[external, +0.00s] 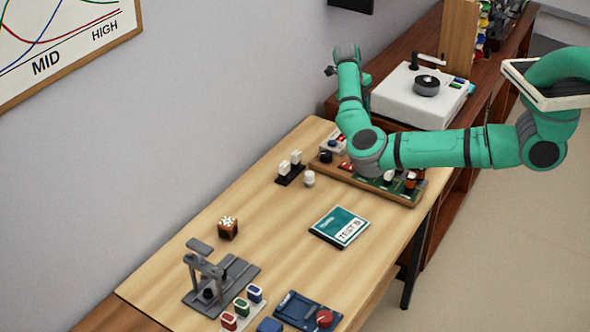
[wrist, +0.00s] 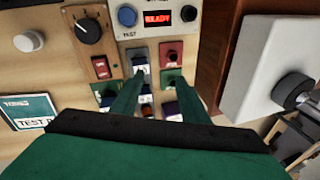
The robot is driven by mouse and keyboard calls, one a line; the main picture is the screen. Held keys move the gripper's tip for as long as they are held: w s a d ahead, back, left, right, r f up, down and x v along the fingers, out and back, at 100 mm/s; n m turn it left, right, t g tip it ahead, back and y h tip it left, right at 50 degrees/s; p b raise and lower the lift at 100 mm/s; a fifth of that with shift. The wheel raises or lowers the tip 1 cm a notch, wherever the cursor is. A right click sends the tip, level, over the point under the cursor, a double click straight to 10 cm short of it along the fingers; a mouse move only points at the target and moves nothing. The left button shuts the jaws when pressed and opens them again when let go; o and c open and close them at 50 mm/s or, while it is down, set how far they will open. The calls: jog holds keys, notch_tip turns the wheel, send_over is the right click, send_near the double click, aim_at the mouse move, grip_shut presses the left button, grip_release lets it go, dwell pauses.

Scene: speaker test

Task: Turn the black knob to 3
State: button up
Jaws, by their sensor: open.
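The black knob (wrist: 88,30) is at the upper left in the wrist view, on a wooden panel (wrist: 62,20). A white pointer line on it points to the upper left; the scale marks are too small to read. It also shows in the external view (external: 326,157), at the left end of the panel. My gripper (wrist: 158,88) is open and empty. Its two green fingers are over the switches right of and below the knob, apart from it. In the external view I cannot make out the fingers.
A grey box with a lit READY display (wrist: 157,19) and blue button (wrist: 127,15) sits right of the knob. Switch modules (wrist: 172,60) lie beneath my fingers. A white machine (wrist: 262,65) stands to the right. A teal booklet (external: 340,227) lies on the table.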

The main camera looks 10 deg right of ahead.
aim_at(325, 153)
jog(key=s+a+r+n+y, duration=0.2)
jog(key=a+n+y, duration=0.1)
jog(key=a, duration=0.9)
jog(key=shift+g, duration=0.4)
notch_tip(325, 153, down, 11)
jog(key=shift+s+a+r, duration=0.1)
jog(key=shift+s, duration=0.05)
jog(key=c, duration=0.8)
